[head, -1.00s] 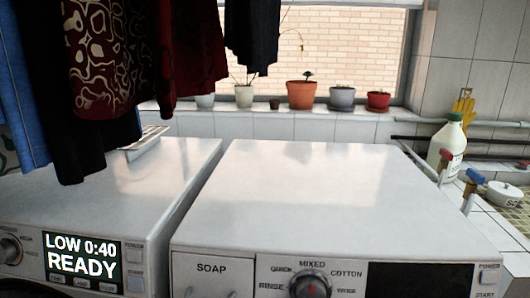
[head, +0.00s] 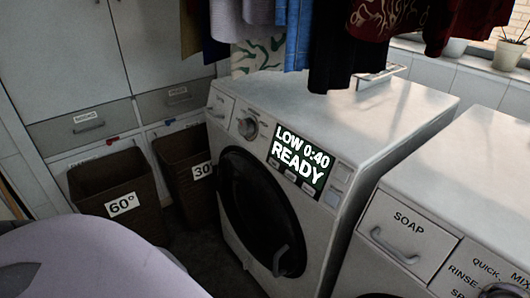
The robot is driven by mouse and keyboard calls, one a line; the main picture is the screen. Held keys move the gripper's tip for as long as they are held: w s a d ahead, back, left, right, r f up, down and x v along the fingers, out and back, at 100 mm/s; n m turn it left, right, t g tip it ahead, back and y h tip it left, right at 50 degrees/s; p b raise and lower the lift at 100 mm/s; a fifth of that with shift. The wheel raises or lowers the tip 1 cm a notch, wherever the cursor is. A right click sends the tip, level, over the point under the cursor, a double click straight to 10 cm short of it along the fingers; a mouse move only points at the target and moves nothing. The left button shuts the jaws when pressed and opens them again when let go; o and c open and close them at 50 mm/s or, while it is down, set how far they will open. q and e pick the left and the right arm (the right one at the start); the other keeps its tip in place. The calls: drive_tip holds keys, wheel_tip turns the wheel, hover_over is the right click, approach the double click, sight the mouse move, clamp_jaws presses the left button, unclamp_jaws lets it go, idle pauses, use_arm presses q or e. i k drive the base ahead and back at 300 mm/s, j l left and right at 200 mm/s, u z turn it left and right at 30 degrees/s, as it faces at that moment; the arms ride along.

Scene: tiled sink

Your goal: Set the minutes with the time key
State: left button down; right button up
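The display (head: 300,160) on the left white machine (head: 392,108) reads "LOW 0:40 READY". A row of small keys (head: 291,176) sits along its lower edge. Their labels are too small to read, so I cannot tell which one is the time key. Two pale square buttons (head: 341,173) are right of the display, and a round knob (head: 248,128) is left of it. Neither of my grippers shows in the head view.
The machine's dark round door (head: 255,205) is shut. A second white machine with a soap drawer (head: 405,232) stands at the right. Brown bins marked 60° (head: 95,185) and 30 (head: 180,185) stand left. Clothes (head: 350,45) hang above the left machine.

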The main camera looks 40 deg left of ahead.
sight(274, 163)
drive_tip(key=u, duration=1.15)
